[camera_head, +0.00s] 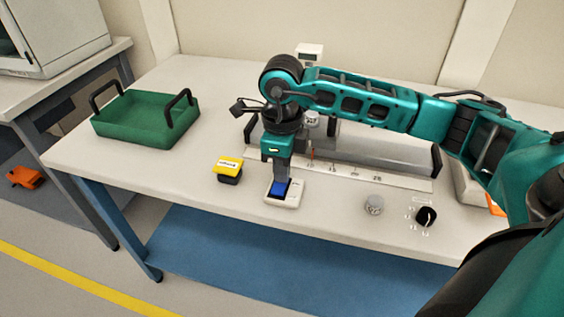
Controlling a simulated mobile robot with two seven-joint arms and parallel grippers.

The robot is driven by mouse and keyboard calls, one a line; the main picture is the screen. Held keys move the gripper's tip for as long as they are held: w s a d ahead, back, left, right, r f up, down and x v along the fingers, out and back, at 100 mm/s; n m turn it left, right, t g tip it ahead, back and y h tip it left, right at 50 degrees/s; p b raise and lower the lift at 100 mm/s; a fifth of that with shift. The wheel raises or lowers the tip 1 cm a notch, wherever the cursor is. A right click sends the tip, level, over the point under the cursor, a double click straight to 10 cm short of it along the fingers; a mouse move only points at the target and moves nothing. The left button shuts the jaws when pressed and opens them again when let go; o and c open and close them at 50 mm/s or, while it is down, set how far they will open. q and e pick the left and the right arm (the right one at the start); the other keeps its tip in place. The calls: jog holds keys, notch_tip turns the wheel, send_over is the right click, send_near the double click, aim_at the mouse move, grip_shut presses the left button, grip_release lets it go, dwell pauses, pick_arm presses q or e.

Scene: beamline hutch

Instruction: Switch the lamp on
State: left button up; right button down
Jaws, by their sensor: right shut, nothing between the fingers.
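A white switch box (292,199) with a blue rocker (279,188) lies near the front edge of the table. My right gripper (277,178) points straight down over this rocker and is shut and empty. Its tips cover the back part of the rocker; I cannot tell whether they touch it. I cannot make out a lamp for certain, nor whether any light is on. My left gripper is not in view.
A yellow and black block (229,170) stands close left of the switch. A green tray (140,122) is at the back left. A grey rail with a scale (370,174) lies behind.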

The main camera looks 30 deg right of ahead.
jog(key=shift+f, duration=0.2)
jog(key=shift+s, duration=0.1)
dwell(0.4)
jog(key=shift+s+a+r, duration=0.25)
jog(key=shift+s+a, duration=0.15)
jog(key=shift+a, duration=0.15)
